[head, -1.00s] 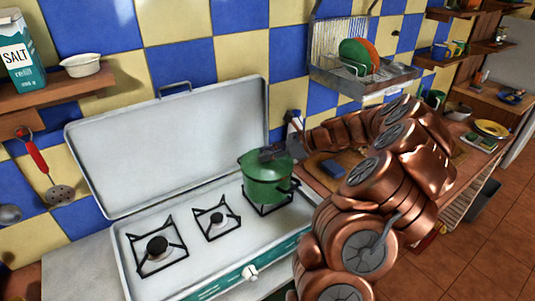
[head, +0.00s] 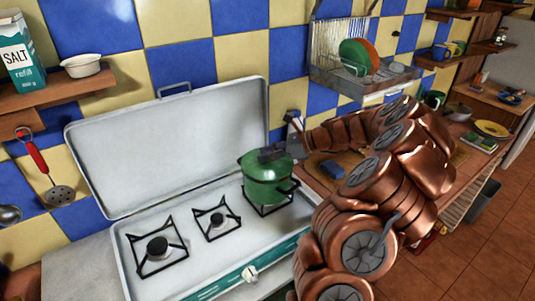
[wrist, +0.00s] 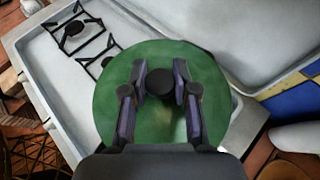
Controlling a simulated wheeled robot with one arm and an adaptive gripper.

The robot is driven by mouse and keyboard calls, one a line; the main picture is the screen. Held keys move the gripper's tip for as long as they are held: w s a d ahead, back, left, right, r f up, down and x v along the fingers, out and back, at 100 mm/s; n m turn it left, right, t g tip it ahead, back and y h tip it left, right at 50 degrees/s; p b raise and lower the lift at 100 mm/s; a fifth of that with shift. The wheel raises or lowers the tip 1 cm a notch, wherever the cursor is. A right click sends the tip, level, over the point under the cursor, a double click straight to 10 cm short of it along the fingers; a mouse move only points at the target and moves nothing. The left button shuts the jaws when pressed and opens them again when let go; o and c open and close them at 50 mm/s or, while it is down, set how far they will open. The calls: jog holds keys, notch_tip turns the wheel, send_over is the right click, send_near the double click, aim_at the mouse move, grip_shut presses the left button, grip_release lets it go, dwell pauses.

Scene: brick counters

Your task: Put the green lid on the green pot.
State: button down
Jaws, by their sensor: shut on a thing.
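The green pot (head: 266,188) stands on the right burner of the white stove in the head view. The green lid (wrist: 125,75) fills the middle of the wrist view, with a round dark knob (wrist: 160,82) at its centre. In the head view the lid (head: 252,158) is at the pot's top; I cannot tell whether it is fully seated. My gripper (wrist: 160,84) is shut on the lid's knob, one finger on each side. In the head view my gripper (head: 272,153) is just over the pot. The lid hides the pot in the wrist view.
The white stove (head: 190,262) has free burners left of the pot, and its raised cover (head: 170,150) stands behind. A blue sponge (head: 326,169) lies on the counter to the right. A dish rack (head: 345,80) hangs on the tiled wall.

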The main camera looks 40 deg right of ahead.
jog(key=shift+f, duration=0.4)
jog(key=shift+r, duration=0.15)
jog(key=shift+r, duration=0.3)
jog(key=shift+r, duration=0.15)
jog(key=shift+r, duration=1.85)
jog(key=shift+f, duration=0.1)
jog(key=shift+f+b, duration=0.6)
jog(key=shift+f, duration=1.4)
jog(key=shift+p, duration=0.45)
